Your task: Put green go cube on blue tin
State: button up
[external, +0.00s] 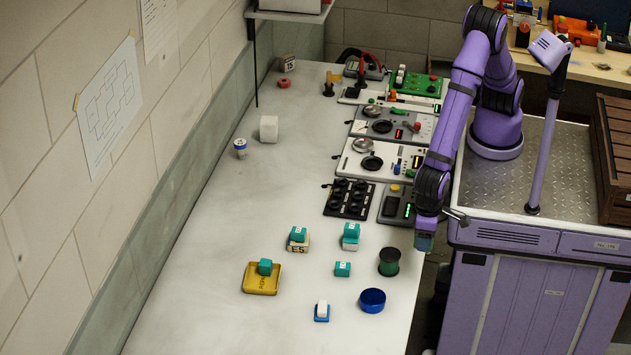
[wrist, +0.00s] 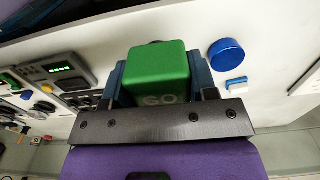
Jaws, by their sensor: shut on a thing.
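The green GO cube (wrist: 158,68) is between the fingers of my gripper (wrist: 160,85), which is shut on it. The blue tin (external: 372,300) is a short, round tin standing on the bench, below and left of my gripper in the picture. The tin also shows in the wrist view (wrist: 227,56), to the right of the held cube and apart from it. Nothing is seen on its top.
A dark green spool (external: 389,262) stands between my gripper and the tin. Teal blocks (external: 342,269) and a blue block with a white top (external: 322,311) are nearby. A yellow tray (external: 262,280) holds a teal block. Instrument panels (external: 372,158) line the bench's right side.

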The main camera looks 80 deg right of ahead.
notch_tip(320, 180, down, 4)
send_over(373, 296)
notch_tip(373, 296, down, 2)
jog(key=shift+a, duration=0.1)
jog(key=shift+f, duration=1.7)
jog(key=shift+f, duration=0.1)
jog(key=o, duration=0.9)
notch_tip(373, 296, up, 12)
jog(key=shift+r, duration=0.1)
